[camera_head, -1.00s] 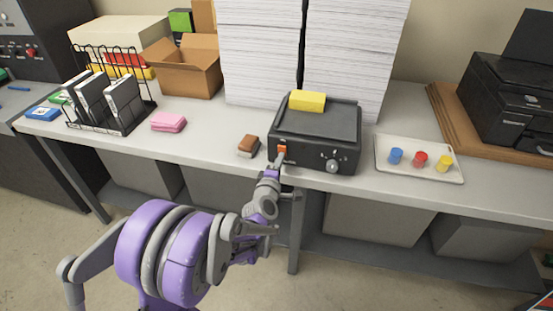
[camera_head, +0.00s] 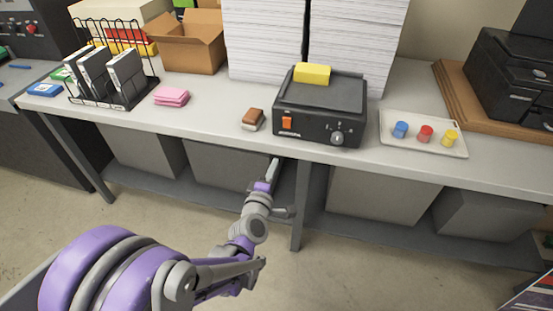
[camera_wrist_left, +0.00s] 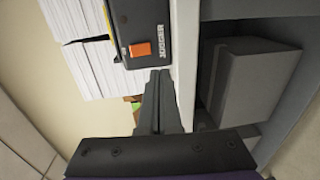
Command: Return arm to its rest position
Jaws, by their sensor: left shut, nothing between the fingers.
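My left gripper (camera_head: 275,168) is shut and empty. In the head view it is just in front of and below the table's front edge, below the black machine. It also shows in the left wrist view (camera_wrist_left: 160,76), its fingers together. The black machine (camera_head: 318,124) sits on the table with an orange switch (camera_head: 288,123) and a grey knob on its front. In the left wrist view the machine (camera_wrist_left: 125,12) reads "JOGGER" beside the orange switch (camera_wrist_left: 140,49); the fingers are apart from the switch. My right gripper is not in view.
The table (camera_head: 210,122) has a front edge close to my left gripper. A brown block (camera_head: 253,117), pink pads (camera_head: 171,96) and a tray (camera_head: 393,144) with coloured pots stand on it. Grey boxes (camera_head: 378,190) sit under the table. Tall paper stacks (camera_head: 262,45) stand behind.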

